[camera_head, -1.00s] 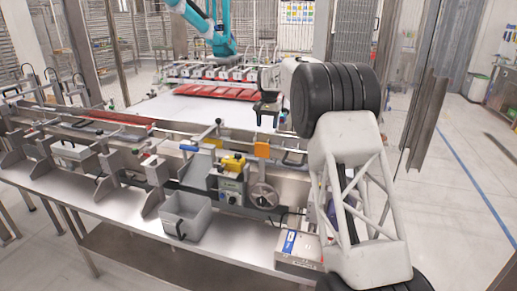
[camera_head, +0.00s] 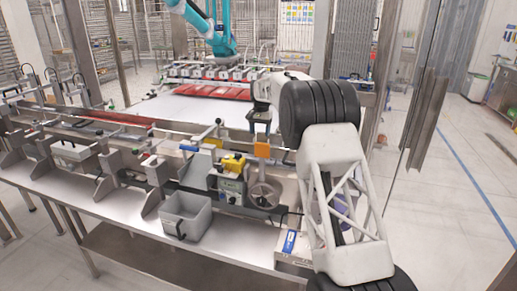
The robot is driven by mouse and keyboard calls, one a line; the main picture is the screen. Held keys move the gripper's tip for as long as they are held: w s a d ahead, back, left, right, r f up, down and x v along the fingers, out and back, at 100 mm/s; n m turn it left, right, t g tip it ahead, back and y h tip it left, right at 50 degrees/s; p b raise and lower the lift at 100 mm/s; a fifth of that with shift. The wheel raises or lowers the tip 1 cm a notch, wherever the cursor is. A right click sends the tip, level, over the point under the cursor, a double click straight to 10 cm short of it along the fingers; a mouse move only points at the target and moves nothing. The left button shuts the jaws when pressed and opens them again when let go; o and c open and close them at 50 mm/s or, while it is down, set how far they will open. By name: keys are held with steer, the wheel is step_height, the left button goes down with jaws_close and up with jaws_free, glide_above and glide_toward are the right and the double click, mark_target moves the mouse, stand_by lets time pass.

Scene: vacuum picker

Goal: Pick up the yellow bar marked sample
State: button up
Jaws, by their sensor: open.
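A yellow block (camera_head: 233,163) sits on top of a small grey control box at the middle of the conveyor's front side. It is the only yellow piece I can make out that may be the bar. No marking on it can be read at this size. My gripper (camera_head: 259,125), dark and small in view, hangs above the far side of the conveyor, up and to the right of the yellow block and apart from it. It is open, and I see nothing held in it. My arm hides part of the bench's right end.
A grey open bin (camera_head: 186,216) stands on the steel bench front. An orange plate (camera_head: 262,150) and a handwheel (camera_head: 264,195) are right of the yellow block. A box with a blue label (camera_head: 289,243) lies near my arm. Red parts (camera_head: 213,91) lie farther back.

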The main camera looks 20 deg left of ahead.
steer(key=shift+s+f, duration=0.1)
steer(key=shift+f, duration=0.4)
steer(key=shift+s+a+f, duration=0.1)
steer(key=shift+s+f, duration=0.1)
steer(key=shift+f, duration=1.1)
steer(key=shift+s+a+f, duration=0.1)
steer(key=shift+s+f, duration=0.05)
steer(key=shift+f, duration=1.1)
steer(key=c, duration=1)
